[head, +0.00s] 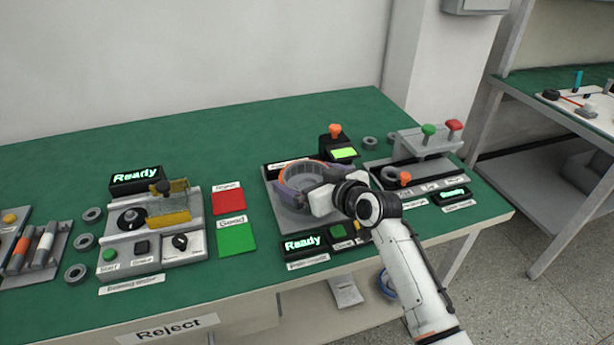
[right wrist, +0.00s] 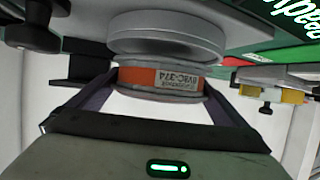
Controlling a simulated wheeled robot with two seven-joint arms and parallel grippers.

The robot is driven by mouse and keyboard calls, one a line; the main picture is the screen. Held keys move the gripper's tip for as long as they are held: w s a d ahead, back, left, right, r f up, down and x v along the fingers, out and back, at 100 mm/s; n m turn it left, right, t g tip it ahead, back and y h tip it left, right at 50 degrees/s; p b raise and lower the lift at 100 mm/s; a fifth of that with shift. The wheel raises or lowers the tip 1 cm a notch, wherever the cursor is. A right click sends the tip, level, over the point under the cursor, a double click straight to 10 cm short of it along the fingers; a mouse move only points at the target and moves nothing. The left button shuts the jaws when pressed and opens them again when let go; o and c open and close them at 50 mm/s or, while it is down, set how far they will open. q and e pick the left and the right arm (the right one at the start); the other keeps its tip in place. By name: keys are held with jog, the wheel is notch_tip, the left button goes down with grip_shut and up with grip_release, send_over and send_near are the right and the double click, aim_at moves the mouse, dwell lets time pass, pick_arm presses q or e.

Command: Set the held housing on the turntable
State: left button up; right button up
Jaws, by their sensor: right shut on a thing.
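The housing (head: 303,172), a round grey ring with an orange band, is in my right gripper (head: 300,183) over the grey station plate at the table's right half. The right wrist view shows the housing's orange side and printed label (right wrist: 165,77) between the two dark fingers (right wrist: 160,98). The turntable (right wrist: 165,42) is a round grey disc right against the housing in that view; I cannot tell whether they touch. In the head view the housing and gripper hide the disc. My left gripper is not in view.
A display reading Ready (head: 303,243) stands in front of the station. An orange-knobbed black device (head: 336,145) stands behind it. A press-like fixture (head: 420,150) with green and red knobs is to the right. Red (head: 229,201) and green (head: 236,239) pads lie left.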

jog(key=shift+r+p, duration=0.15)
jog(key=shift+p, duration=0.4)
dwell(1.7)
jog(key=shift+f+b, duration=0.5)
jog(key=shift+f, duration=0.2)
dwell(1.3)
jog(key=o, duration=1.1)
jog(key=shift+s+f, duration=0.15)
jog(key=shift+f, duration=0.1)
jog(key=shift+r+p, duration=2.35)
jog(key=shift+r, duration=0.25)
jog(key=shift+r+p, duration=0.55)
jog(key=shift+r, duration=0.5)
jog(key=shift+f, duration=0.1)
